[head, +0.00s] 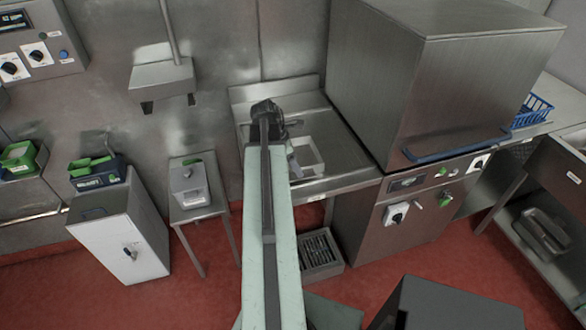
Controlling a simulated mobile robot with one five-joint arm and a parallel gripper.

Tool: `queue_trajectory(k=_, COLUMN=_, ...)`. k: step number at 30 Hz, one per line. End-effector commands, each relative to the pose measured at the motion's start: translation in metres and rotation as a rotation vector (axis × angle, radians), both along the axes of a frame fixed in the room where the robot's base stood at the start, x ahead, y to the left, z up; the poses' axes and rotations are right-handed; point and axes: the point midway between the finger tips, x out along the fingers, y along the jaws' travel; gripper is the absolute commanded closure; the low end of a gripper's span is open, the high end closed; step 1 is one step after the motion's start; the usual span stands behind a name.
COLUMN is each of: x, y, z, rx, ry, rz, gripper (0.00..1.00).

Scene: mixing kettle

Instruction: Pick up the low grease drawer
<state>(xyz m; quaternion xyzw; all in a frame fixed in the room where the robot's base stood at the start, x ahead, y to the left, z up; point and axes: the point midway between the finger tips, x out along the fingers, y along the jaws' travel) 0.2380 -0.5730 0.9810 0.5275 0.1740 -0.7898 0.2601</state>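A low grey metal box (320,252) with a dark slotted top sits on the red floor under the steel counter. It may be the grease drawer, but no label shows. My arm runs up the middle of the head view and covers the box's left side. My gripper (268,112) is the dark end of the arm, over the left part of the counter, well above the box and farther back. Its fingers cannot be made out, so I cannot tell whether it is open or holds anything.
The steel counter (345,150) has a pale square basin (306,157) beside my arm. A large hooded machine (440,80) stands at right. A small table with a grey container (189,185) and a white cabinet (118,240) stand at left. Red floor is bare between them.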

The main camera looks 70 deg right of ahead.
Motion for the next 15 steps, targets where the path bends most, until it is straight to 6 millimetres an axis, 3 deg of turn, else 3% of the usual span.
queue_trajectory(k=5, x=-0.002, y=0.000, z=-0.010, rx=0.000, ry=0.000, rz=0.000, gripper=0.30)
queue_trajectory(k=12, x=-0.012, y=-0.004, z=-0.050, rx=-0.001, ry=-0.001, rz=0.000, gripper=0.30)
queue_trajectory(k=15, x=-0.014, y=-0.006, z=-0.052, rx=-0.001, ry=-0.001, rz=0.000, gripper=0.30)
